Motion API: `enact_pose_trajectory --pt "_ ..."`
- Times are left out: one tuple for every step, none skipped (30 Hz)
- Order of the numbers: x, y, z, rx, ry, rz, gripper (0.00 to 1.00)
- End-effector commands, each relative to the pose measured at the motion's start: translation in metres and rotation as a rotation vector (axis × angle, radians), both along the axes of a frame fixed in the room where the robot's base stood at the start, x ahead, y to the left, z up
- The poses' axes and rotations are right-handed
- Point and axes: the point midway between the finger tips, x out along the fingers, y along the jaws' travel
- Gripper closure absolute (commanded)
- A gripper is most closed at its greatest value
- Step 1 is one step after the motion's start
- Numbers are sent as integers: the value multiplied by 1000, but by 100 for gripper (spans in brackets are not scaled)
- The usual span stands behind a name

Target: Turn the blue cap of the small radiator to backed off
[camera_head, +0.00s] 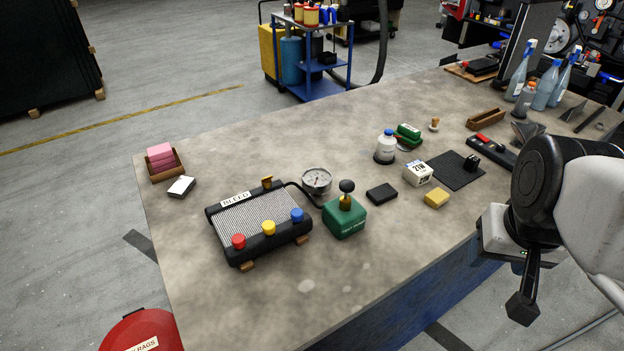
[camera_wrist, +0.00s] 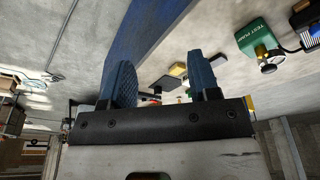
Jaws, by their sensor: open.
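The small radiator (camera_head: 250,212) has a ribbed grey core, black end tanks and a "BLEED" label. It lies on the workbench at left centre in the head view. The blue cap (camera_head: 297,215) sits at the right end of its front edge, with a yellow cap (camera_head: 268,228) in the middle and a red cap (camera_head: 238,241) at the left. My gripper (camera_head: 522,308) hangs off the bench's front edge at the far right, well apart from the radiator. In the wrist view its two blue fingers (camera_wrist: 163,78) are spread, with nothing between them.
A green test pump (camera_head: 344,217) with a black knob stands right beside the blue cap; a gauge (camera_head: 316,180) is behind it. A black block (camera_head: 381,193), yellow block (camera_head: 436,197) and white box (camera_head: 418,173) lie further right. The bench front (camera_head: 370,265) is clear.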

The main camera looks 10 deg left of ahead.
Motion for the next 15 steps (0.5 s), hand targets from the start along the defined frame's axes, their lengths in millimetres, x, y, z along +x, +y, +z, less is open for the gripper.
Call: enact_pose_trajectory --pt "0 0 0 1 1 0 44" --pt "1 1 0 1 2 -1 44" --pt "2 1 0 4 4 -2 44" --pt "3 2 0 5 6 -4 44" --pt "4 3 0 8 8 -6 44" --pt "7 5 1 13 12 -10 44" --pt "9 7 1 17 15 -14 44" --pt "11 9 1 22 19 -17 44" --pt "15 12 1 30 27 -23 44" --pt "18 15 1 35 33 -30 44" --pt "21 17 1 42 40 -36 44" --pt "26 22 2 51 49 -44 44" --pt "30 26 2 59 56 -52 44" --pt "34 30 2 67 64 -59 44" --pt "40 35 2 78 77 -72 44"
